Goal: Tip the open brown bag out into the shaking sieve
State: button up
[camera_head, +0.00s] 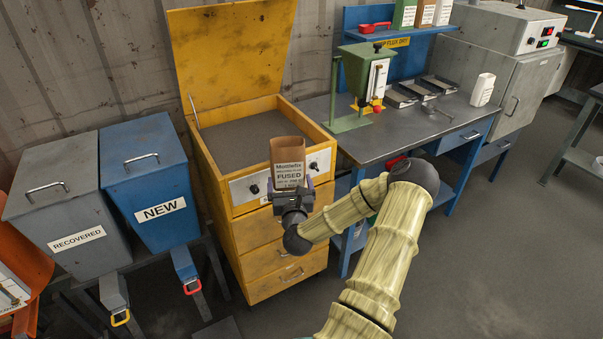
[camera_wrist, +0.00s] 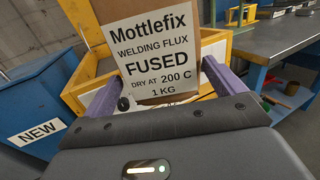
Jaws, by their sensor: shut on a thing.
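The brown bag (camera_head: 287,150) is open at the top and upright. Its white label reads Mottlefix welding flux, FUSED, dry at 200 C, 1 kg. My gripper (camera_head: 290,196) is shut on the bag's lower part, with a purple finger on each side. In the wrist view the bag (camera_wrist: 152,50) stands between the fingers of my gripper (camera_wrist: 168,88). The bag is in front of the yellow cabinet (camera_head: 268,235), near its front panel. The cabinet's raised yellow lid stands open over a box with a dark grey surface, likely the sieve (camera_head: 235,140). The bag's contents are hidden.
A grey RECOVERED bin (camera_head: 68,218) and a blue NEW bin (camera_head: 150,180) stand closed at the left. A bench (camera_head: 390,135) at the right carries a green hopper (camera_head: 365,75), trays and a white container (camera_head: 483,90). Clear floor lies at the lower right.

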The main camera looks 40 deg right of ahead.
jog(key=w+a+f+n+t+y, duration=0.1)
jog(key=a+f, duration=0.4)
jog(key=a, duration=0.6)
jog(key=w+a+f+n+t+y, duration=0.1)
jog(key=a+f+n+y, duration=0.2)
jog(key=a, duration=0.8)
jog(key=a+f+n+t+y, duration=0.1)
jog(key=a+f+n+y, duration=0.2)
jog(key=a+f+y, duration=0.3)
jog(key=a+f, duration=0.1)
jog(key=a, duration=0.4)
jog(key=shift+w+a+f+t+y, duration=0.3)
jog(key=shift+w+a+t+y, duration=0.1)
jog(key=shift+a, duration=0.1)
